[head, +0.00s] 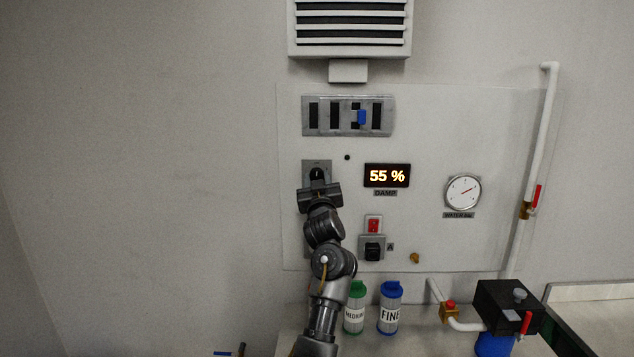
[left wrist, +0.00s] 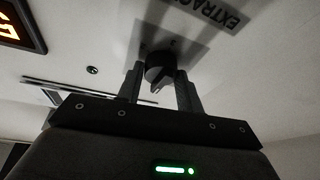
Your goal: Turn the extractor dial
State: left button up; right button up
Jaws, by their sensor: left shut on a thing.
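The extractor dial is a dark round knob on a grey square plate on the wall panel. In the head view the dial (head: 316,174) shows just above my left gripper (head: 318,184), which covers its lower part. In the left wrist view the dial (left wrist: 160,70) sits between the two fingers of my left gripper (left wrist: 160,88), with a pale pointer mark on its face. The gripper is shut on the dial, one finger on each side. A label (left wrist: 222,12) reading "EXTRAC" is partly cut off by the frame. My right gripper is not in view.
A damp display (head: 387,175) reading 55 % is right of the dial. A slotted plate with a blue slider (head: 361,117) is above. A red switch (head: 374,225), a black knob (head: 373,251) and a gauge (head: 463,191) share the panel. Two jars (head: 390,310) stand below.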

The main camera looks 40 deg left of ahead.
pick_arm(q)
jog(key=shift+r+n+g+y, duration=0.2)
jog(key=shift+n+g+y, duration=0.1)
jog(key=shift+n, duration=0.6)
jog(key=o, duration=1)
jog(key=shift+f, duration=0.1)
jog(key=b+v, duration=0.3)
jog(key=v, duration=0.7)
jog(key=shift+s+d, duration=0.25)
jog(key=shift+d, duration=0.05)
jog(key=shift+s+a+f, duration=0.1)
